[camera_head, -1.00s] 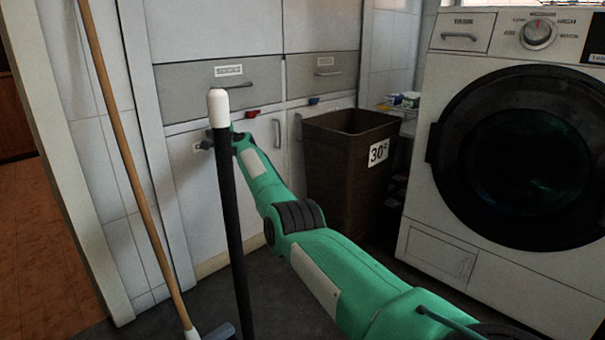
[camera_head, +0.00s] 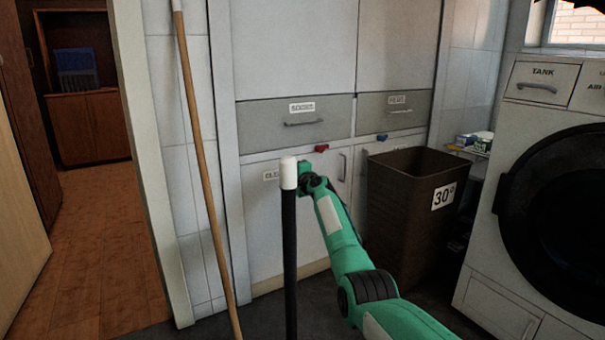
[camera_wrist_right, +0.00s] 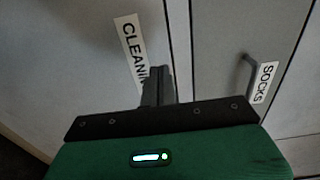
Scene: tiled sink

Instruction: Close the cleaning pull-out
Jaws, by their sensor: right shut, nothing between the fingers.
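The cleaning pull-out (camera_head: 315,235) is the pale lower cabinet front with a label that is partly hidden. In the wrist view its front (camera_wrist_right: 75,70) carries a CLEANING label. I cannot tell whether it stands flush. My right gripper (camera_wrist_right: 157,85) is shut and empty, with its fingers in front of this front and overlapping the label's end. Whether they touch it is unclear. In the head view the end of my right arm reaches the front behind a black pole (camera_head: 290,250), which hides the fingertips. My left gripper is out of view.
The SOCKS drawer (camera_head: 335,124) is above the pull-out. A red piece (camera_head: 321,148) sits at the top edge. A brown bin (camera_head: 405,215) stands to the right, then a washing machine (camera_head: 500,285). A wooden stick (camera_head: 200,150) leans at the left; beyond it, an open doorway.

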